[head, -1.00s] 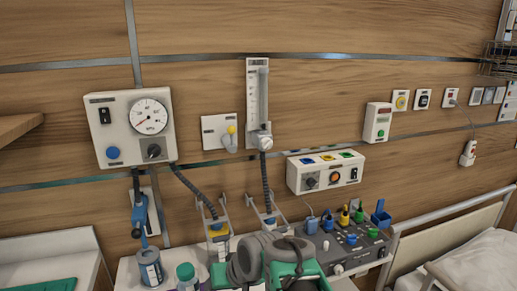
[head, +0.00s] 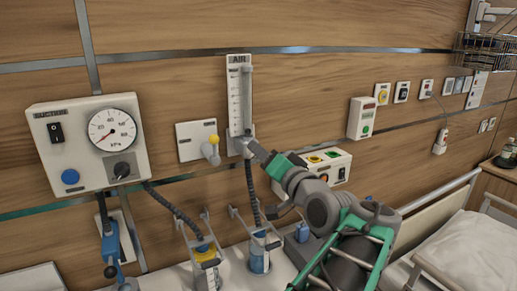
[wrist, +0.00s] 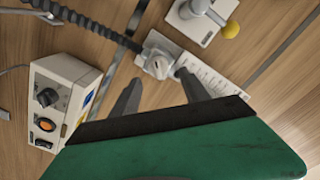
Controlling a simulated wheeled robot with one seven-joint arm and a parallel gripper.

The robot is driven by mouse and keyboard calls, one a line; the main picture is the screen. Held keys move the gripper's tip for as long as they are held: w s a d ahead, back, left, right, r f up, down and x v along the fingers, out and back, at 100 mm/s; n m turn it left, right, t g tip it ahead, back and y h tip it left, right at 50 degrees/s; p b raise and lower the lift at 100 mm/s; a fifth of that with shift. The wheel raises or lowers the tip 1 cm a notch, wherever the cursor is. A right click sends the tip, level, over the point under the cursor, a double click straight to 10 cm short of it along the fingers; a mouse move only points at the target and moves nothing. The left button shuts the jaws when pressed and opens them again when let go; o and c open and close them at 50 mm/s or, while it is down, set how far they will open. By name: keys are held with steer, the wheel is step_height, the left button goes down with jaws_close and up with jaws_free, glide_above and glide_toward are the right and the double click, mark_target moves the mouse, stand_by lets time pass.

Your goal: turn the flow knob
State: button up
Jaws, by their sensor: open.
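The AIR flowmeter (head: 238,97) is a white upright panel with a clear tube on the wood wall. Its pale flow knob sits at the bottom; in the head view my gripper (head: 256,151) partly covers it. In the wrist view the knob (wrist: 158,67) shows as a round grey-white cap with the flowmeter body (wrist: 213,81) to its right. My gripper (wrist: 158,79) is open and empty, its two dark fingers pointing at the knob, one on each side in the picture. I cannot tell whether either finger touches it.
A box with a yellow-knobbed lever (head: 212,149) is left of the flowmeter, and a gauge unit (head: 88,145) further left. A control box (wrist: 62,97) with knobs is close to my gripper. A dark corrugated hose (wrist: 90,22) runs from the flowmeter. A bed (head: 462,245) stands at right.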

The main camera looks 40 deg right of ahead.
steer(key=shift+x, duration=1.3)
jaws_close()
